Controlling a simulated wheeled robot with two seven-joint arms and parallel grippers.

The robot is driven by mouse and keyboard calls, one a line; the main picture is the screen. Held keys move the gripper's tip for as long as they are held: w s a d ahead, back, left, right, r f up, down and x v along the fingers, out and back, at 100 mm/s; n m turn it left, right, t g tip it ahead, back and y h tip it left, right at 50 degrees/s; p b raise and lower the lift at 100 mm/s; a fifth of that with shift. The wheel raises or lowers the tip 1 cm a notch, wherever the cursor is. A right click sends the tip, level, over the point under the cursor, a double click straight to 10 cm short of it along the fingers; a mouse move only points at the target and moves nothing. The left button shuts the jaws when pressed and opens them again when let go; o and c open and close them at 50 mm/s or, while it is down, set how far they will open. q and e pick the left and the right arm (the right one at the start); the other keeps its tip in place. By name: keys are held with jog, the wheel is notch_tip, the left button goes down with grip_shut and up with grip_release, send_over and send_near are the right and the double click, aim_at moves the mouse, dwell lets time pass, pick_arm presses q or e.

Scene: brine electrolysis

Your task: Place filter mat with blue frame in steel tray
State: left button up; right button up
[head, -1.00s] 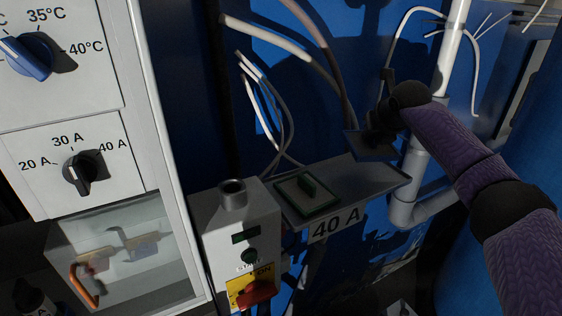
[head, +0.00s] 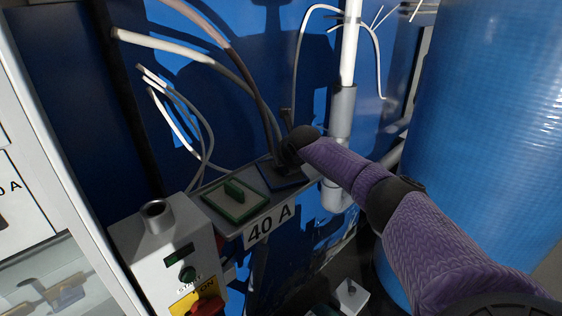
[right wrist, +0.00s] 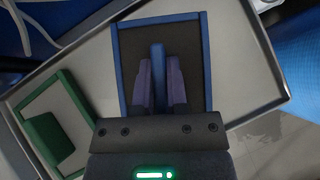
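The filter mat with the blue frame (head: 285,181) lies over the right part of the steel tray (head: 262,205), beside the green-framed mat (head: 233,203). In the right wrist view the blue-framed mat (right wrist: 190,45) shows a dark panel and a raised blue handle, within the rim of the tray (right wrist: 88,78). My right gripper (right wrist: 159,65) has its fingers closed on both sides of this handle; in the head view the right gripper (head: 287,160) is over the mat. Whether the mat rests fully on the tray floor is hard to tell. My left gripper is not in view.
A control box (head: 165,255) with a red knob stands left of the tray. Loose hoses (head: 205,52) hang behind it. A grey pipe (head: 341,115) runs just right of the tray, and a large blue barrel (head: 485,130) stands further right.

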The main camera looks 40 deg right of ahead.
jog(key=o, duration=0.4)
jog(key=shift+o, duration=0.2)
jog(key=shift+s+r, duration=0.15)
jog(key=shift+r, duration=0.3)
jog(key=v, duration=1.1)
jog(key=shift+p, duration=0.4)
jog(key=shift+s+a, duration=0.1)
jog(key=shift+s, duration=0.05)
